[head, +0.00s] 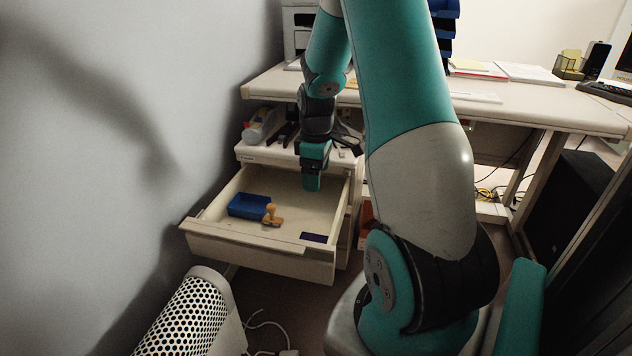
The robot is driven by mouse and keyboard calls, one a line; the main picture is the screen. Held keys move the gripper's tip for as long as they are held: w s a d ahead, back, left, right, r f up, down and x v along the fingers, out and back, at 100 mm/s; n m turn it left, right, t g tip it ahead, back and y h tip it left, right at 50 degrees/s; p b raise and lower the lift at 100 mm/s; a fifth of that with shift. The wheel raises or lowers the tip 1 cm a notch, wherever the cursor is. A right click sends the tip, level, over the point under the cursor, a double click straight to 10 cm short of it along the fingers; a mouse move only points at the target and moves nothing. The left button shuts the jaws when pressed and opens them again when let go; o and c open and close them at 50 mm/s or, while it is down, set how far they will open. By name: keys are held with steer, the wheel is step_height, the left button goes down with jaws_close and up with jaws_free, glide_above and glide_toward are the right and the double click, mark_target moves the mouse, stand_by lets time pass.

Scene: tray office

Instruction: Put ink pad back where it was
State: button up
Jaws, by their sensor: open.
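A small flat dark purple pad, which looks like the ink pad (313,238), lies at the front right inside the open drawer (215,242). My gripper (312,185) points down over the back right part of the drawer, behind the pad and apart from it. It is open, and I see nothing held in it, though the view of its fingers is small. A blue open box (249,205) sits at the left in the drawer. A wooden stamp (272,214) stands beside the box's right side.
The cabinet top (265,155) behind the drawer carries a bottle (259,127) and dark small items. A desk (540,108) stands behind at right. A perforated bin (195,315) is at front left, by the wall. The drawer's middle floor is bare.

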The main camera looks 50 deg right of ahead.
steer(key=s+a+r+n+t+y, duration=0.1)
steer(key=a+r, duration=0.4)
steer(key=a, duration=0.7)
steer(key=a+r+y, duration=0.1)
steer(key=a+r, duration=0.5)
steer(key=a, duration=0.7)
steer(key=s+a+r+n+g+y, duration=0.1)
steer(key=s+a+r, duration=0.3)
steer(key=s+a, duration=0.9)
steer(key=shift+s+a+y, duration=0.15)
steer(key=shift+s+y, duration=0.45)
steer(key=shift+c, duration=0.4)
